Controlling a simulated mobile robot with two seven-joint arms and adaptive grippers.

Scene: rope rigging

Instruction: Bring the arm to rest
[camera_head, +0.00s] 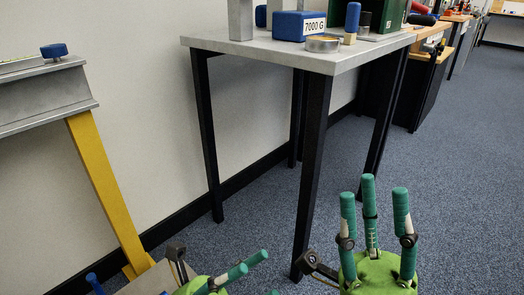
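My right gripper (372,200) is at the bottom right, in front of the table. Its teal fingers point up, straight and apart, with nothing between them, so it is open. My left gripper (251,268) is at the bottom, left of the middle, and is partly cut off by the frame edge. Its teal fingers point up and to the right, straight and apart, and no held object shows. Both grippers are below the height of the tabletop.
A grey table (263,53) with black legs carries a blue block marked 7000 G (299,26), a round tin (323,44) and a green box (386,14). A grey beam on a yellow leg (100,180) stands at the left. The blue carpet (460,190) at the right is clear.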

